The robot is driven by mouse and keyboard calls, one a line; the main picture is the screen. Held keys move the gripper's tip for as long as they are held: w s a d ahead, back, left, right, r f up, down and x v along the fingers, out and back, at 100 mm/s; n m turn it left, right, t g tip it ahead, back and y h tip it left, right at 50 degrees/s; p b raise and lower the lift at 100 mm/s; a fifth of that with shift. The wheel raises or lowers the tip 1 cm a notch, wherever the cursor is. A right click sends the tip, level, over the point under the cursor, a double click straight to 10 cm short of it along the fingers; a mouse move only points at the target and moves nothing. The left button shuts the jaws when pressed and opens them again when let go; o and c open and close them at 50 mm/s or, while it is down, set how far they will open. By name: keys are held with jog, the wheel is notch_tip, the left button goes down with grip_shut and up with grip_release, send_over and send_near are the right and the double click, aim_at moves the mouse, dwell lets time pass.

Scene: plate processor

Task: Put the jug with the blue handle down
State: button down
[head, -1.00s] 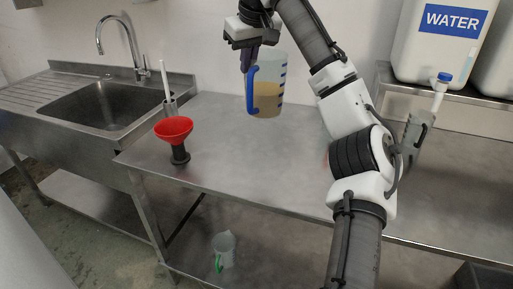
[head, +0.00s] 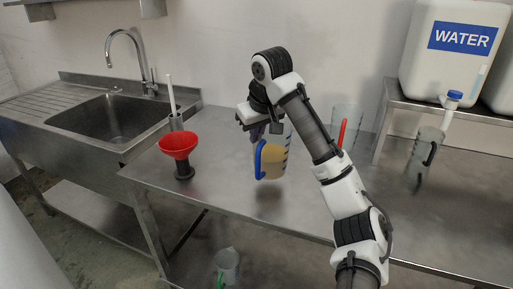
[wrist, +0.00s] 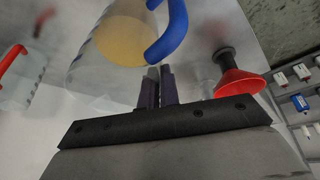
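The jug with the blue handle (head: 275,165) is a clear jug holding amber liquid. In the head view it hangs a little above the steel table, with a shadow below it. My gripper (head: 264,130) is at the jug's upper part, with its fingers close together on the handle. In the wrist view the fingers (wrist: 158,80) meet the blue handle (wrist: 174,30), and the jug body (wrist: 95,50) is to their left. The exact finger contact is partly hidden.
A red funnel (head: 179,146) on a dark stand is left of the jug. A red-handled jug (head: 350,118) stands behind my arm. A dark-handled jug (head: 420,155) is under the water container's (head: 450,65) tap. The table front (head: 225,190) is clear.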

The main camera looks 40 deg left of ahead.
aim_at(268, 154)
jog(key=shift+f, duration=2.05)
jog(key=c, duration=1.6)
grip_release()
jog(key=shift+f, duration=0.15)
jog(key=shift+c, duration=0.2)
